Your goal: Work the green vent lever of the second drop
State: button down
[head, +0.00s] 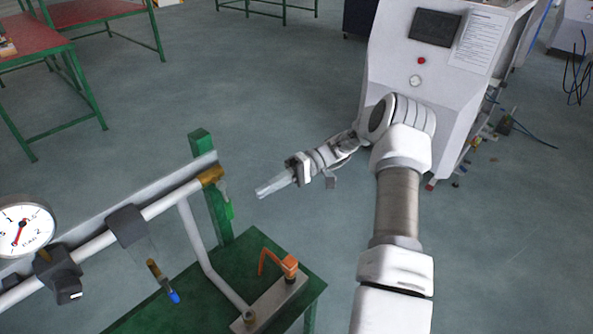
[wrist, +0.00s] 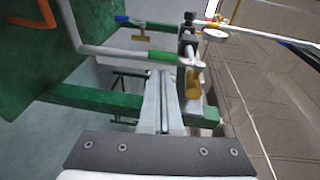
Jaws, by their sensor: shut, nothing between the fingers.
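The green lever (head: 228,210) hangs below the brass end fitting (head: 212,176) of the pale pipe, close against the green post (head: 202,150) in the head view. My gripper (head: 259,192) is to the right of the lever, apart from it, with its fingers pointing left toward the post. The fingers are shut and empty. In the wrist view my gripper (wrist: 165,75) points at the pipework, with the brass fitting (wrist: 193,85) just right of the fingertips.
A blue-tipped lever (head: 172,296) hangs further left along the pipe, near a round gauge (head: 22,228). An orange lever (head: 272,260) stands on the green table (head: 255,250) below. A white cabinet (head: 430,80) stands behind my arm. Open floor lies beyond the post.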

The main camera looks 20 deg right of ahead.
jog(key=v, duration=1.1)
jog(key=s+a+r+m+h, duration=0.1)
jog(key=s+a+r+h, duration=0.6)
jog(key=a+r+h, duration=0.45)
jog(key=s+a+r+t+h, duration=0.1)
jog(key=s+r+t, duration=0.1)
jog(key=s, duration=0.4)
jog(key=s+a+r+m+t+h, duration=0.1)
jog(key=s+t+h, duration=0.1)
jog(key=s+t, duration=0.2)
jog(key=s+a+r+t+h, duration=0.2)
jog(key=s, duration=0.7)
jog(key=shift+r+t, duration=0.4)
jog(key=shift+s+a, duration=0.1)
